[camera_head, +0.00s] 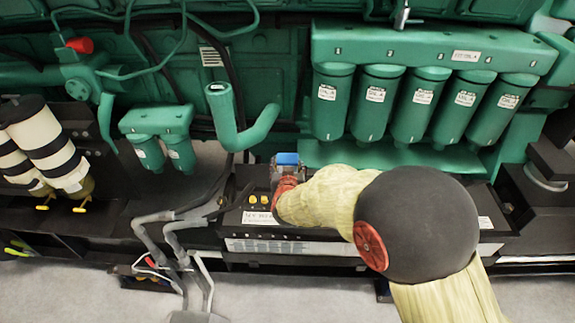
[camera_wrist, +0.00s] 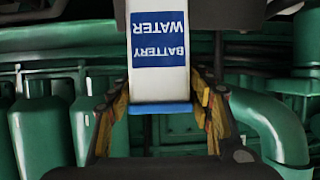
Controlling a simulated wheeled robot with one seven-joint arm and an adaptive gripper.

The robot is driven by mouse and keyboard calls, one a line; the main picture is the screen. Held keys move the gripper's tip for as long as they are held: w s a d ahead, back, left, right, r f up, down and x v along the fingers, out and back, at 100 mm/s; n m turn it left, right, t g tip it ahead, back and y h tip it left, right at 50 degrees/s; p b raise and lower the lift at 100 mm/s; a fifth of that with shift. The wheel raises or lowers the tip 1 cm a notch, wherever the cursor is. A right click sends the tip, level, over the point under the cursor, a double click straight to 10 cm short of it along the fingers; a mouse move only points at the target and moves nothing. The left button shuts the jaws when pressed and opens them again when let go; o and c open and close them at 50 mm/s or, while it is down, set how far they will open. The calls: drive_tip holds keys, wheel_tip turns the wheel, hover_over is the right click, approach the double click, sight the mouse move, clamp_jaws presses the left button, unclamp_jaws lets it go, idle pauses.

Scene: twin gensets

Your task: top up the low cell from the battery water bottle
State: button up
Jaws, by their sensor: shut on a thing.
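My gripper (camera_head: 285,178) is shut on the battery water bottle (camera_head: 288,159), whose blue end shows above the fingers in the head view. In the wrist view my gripper (camera_wrist: 158,98) has its fingers on both sides of the white bottle (camera_wrist: 158,84). The bottle's blue label reads "BATTERY WATER" upside down there. The bottle is over or just behind the black battery (camera_head: 236,205); its height above it is unclear. Two yellow caps (camera_head: 258,199) show on the battery top, left of my gripper. My arm hides much of the battery top, and the low cell cannot be made out.
A row of green filters (camera_head: 375,100) hangs behind the battery at right, with two smaller filters (camera_head: 165,150) at left. A curved green pipe (camera_head: 235,125) stands close behind-left of my gripper. The floor (camera_head: 90,295) in front is mostly clear.

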sight(287, 159)
drive_tip(key=shift+s+f, duration=0.15)
drive_tip(key=shift+f, duration=0.2)
drive_tip(key=shift+w+r+p, duration=0.2)
drive_tip(key=shift+r+p, duration=1.7)
drive_tip(key=shift+r, duration=0.55)
drive_tip(key=s+p, duration=0.3)
drive_tip(key=s, duration=1)
drive_tip(key=shift+a+r+p, duration=0.25)
drive_tip(key=shift+p, duration=0.1)
drive_tip(key=shift+d+f, duration=0.1)
